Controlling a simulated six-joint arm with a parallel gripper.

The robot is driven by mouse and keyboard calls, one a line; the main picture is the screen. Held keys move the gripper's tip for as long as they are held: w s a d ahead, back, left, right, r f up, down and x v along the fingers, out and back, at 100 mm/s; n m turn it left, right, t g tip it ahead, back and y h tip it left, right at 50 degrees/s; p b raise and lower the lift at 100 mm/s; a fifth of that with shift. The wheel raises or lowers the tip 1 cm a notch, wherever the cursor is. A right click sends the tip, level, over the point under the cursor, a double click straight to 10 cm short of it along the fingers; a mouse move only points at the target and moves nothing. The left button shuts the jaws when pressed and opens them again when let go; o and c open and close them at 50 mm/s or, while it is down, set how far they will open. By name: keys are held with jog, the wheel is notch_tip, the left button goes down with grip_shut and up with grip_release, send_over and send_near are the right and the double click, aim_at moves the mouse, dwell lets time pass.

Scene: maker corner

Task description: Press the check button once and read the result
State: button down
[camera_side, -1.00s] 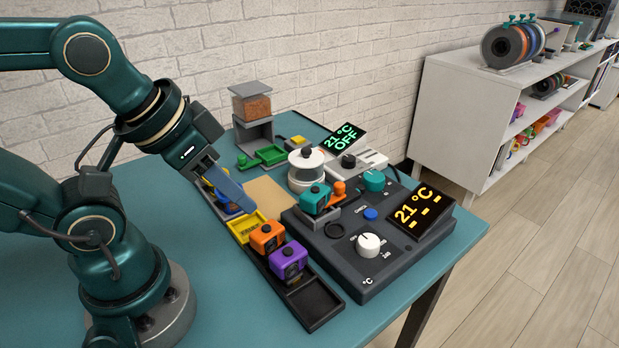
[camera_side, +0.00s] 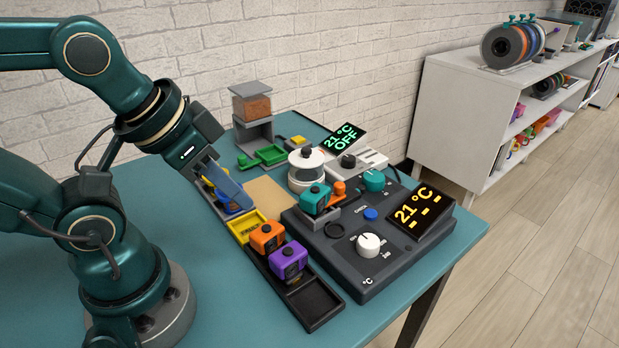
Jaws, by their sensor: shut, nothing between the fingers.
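A dark grey console (camera_side: 345,272) stands on the right of the table. It carries a round blue button (camera_side: 370,214) with a small label too tiny to read. A display (camera_side: 420,212) on it shows "21 °C" and dashes in yellow. A white knob (camera_side: 368,245) and a teal knob (camera_side: 374,180) are beside the button. My gripper (camera_side: 243,201) is shut and empty, pointing down over the left tray, well left of the blue button. Its fingers partly hide a blue block (camera_side: 232,208).
A black tray (camera_side: 310,305) holds an orange block (camera_side: 267,237) and a purple block (camera_side: 288,260). A teal block (camera_side: 315,198) sits at the console's left. Behind, a second display (camera_side: 345,137) reads "21 °C OFF", near a white round device (camera_side: 306,170).

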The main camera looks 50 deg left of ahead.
dwell(0.9)
jog(key=w+a+r+m+t+y, duration=0.2)
jog(key=w+a+r+m, duration=0.1)
jog(key=w+m, duration=0.3)
jog(key=m+t, duration=0.1)
jog(key=m, duration=1.8)
send_over(368, 220)
notch_tip(368, 220, down, 4)
jog(key=shift+f, duration=0.2)
jog(key=shift+f, duration=0.1)
jog(key=shift+f, duration=4.3)
